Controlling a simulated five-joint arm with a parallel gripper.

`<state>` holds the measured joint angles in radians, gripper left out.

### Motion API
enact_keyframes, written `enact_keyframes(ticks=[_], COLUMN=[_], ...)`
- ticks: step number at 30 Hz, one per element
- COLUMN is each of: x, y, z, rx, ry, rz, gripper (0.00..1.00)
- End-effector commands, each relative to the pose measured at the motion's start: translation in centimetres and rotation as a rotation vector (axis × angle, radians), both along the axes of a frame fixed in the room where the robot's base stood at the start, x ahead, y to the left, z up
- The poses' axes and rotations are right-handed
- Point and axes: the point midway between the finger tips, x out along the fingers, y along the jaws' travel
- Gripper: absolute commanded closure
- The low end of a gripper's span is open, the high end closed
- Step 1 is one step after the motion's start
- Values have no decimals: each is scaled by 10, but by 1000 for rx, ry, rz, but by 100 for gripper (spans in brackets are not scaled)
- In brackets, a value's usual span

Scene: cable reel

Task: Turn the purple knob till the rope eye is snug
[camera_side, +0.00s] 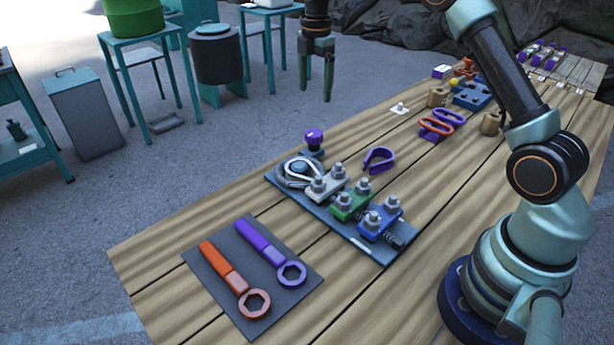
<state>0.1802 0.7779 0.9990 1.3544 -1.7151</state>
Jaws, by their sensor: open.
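The purple knob (314,137) stands upright on a small dark block at the back corner of a grey-blue base plate (372,250). The pale rope eye (297,172) lies on the same plate, just in front of the knob, at the left end of a row of clamps. How tight the eye sits cannot be told at this size. My gripper (319,95) hangs pointing down in the upper middle of the picture. Its two fingers are apart with nothing between them. It is clear of the knob and appears above it in the picture.
White, green (350,204) and blue (379,222) bolted clamps sit on the plate. A purple hook (379,159) lies behind them. Orange and purple ring wrenches lie on a dark mat (217,261) at the front. Orange and purple shackles (441,125) lie farther back. Bare wooden table (205,217) surrounds these.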

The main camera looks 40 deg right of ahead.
Motion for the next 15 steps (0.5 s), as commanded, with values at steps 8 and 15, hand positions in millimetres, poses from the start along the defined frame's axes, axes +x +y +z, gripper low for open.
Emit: enact_keyframes(ticks=[8,15], x=[3,2], y=[-3,-3], z=[-21,-64], rx=[2,3], ry=[14,15], rz=[39,37], gripper=[10,10])
